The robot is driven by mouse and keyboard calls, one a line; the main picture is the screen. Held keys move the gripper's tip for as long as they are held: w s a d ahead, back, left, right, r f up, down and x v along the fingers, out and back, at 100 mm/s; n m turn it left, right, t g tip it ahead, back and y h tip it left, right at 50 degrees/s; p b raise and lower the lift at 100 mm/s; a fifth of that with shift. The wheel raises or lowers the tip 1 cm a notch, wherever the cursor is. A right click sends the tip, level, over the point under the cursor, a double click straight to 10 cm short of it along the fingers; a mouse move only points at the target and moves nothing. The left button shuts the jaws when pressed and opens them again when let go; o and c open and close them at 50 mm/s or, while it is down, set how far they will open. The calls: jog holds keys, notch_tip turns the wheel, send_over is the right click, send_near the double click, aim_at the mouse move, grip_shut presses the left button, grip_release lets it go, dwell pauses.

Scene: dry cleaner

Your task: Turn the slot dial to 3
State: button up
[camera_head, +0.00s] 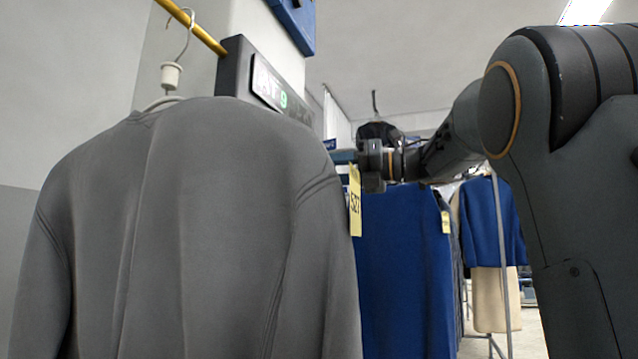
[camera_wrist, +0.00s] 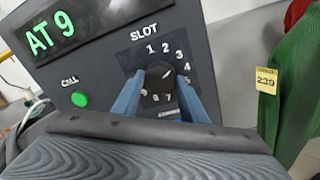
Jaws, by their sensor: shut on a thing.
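The slot dial (camera_wrist: 158,86) is a dark knob on the control panel's face, under the word SLOT, with white numbers around it. My gripper (camera_wrist: 160,98) has its two blue fingers on either side of the knob, shut on it. A short pale mark on the knob slants up and right, roughly toward the 3, but is too small to read exactly. The panel's display (camera_wrist: 50,33) reads AT 9 in green. In the head view my gripper (camera_head: 343,157) shows beside the grey coat; the dial is hidden there.
A green call button (camera_wrist: 79,99) sits left of the dial. The grey coat (camera_head: 190,230) hangs close in front. A blue garment (camera_head: 400,270) and yellow tag (camera_head: 355,200) hang near my gripper. A green garment (camera_wrist: 300,85) tagged 239 hangs at right.

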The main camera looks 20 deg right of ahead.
dwell(0.6)
jog(key=o, duration=1.1)
jog(key=v, duration=0.8)
jog(key=shift+r+p, duration=0.1)
jog(key=shift+p, duration=0.25)
